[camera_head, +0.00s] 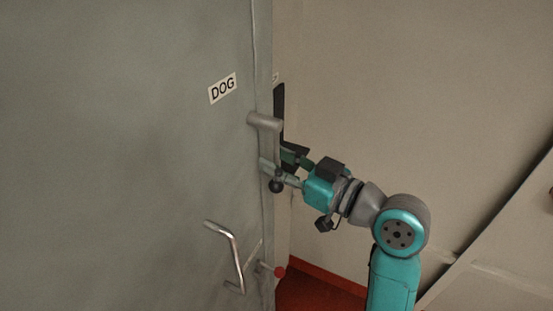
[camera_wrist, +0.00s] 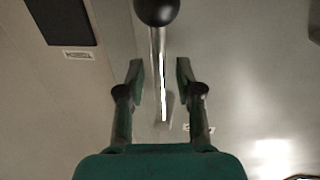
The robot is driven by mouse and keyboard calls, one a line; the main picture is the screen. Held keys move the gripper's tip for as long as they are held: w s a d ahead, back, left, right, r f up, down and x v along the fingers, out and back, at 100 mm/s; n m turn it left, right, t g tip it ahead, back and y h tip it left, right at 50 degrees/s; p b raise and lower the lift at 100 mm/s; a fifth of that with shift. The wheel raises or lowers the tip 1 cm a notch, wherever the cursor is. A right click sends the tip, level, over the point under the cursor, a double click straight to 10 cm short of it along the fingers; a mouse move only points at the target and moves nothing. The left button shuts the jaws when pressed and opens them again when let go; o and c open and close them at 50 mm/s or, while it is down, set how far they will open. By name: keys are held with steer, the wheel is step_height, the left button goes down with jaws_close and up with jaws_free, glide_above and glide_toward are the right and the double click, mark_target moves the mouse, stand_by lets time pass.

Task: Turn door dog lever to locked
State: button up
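The dog lever is on the edge of the grey door, with a thick hub (camera_head: 264,122) beside the "DOG" label (camera_head: 222,87). Its arm hangs down to a black ball knob (camera_head: 276,185). My gripper (camera_head: 279,160) is at the lever below the hub, reaching in from the right. In the wrist view, the black knob (camera_wrist: 157,10) is at the top and the bright lever rod (camera_wrist: 158,50) runs down between the two fingers of my gripper (camera_wrist: 160,72). The fingers are open, with a gap visible on both sides of the rod.
A bent door handle (camera_head: 236,255) is lower on the door (camera_head: 120,180). A small red-tipped lever (camera_head: 279,271) sits near it. A dark panel (camera_wrist: 60,20) shows at the upper left of the wrist view. Beige wall (camera_head: 400,90) fills the right side above a red floor (camera_head: 310,290).

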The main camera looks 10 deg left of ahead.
steer(key=shift+w+a, duration=0.15)
steer(key=shift+a, duration=0.15)
jaws_close()
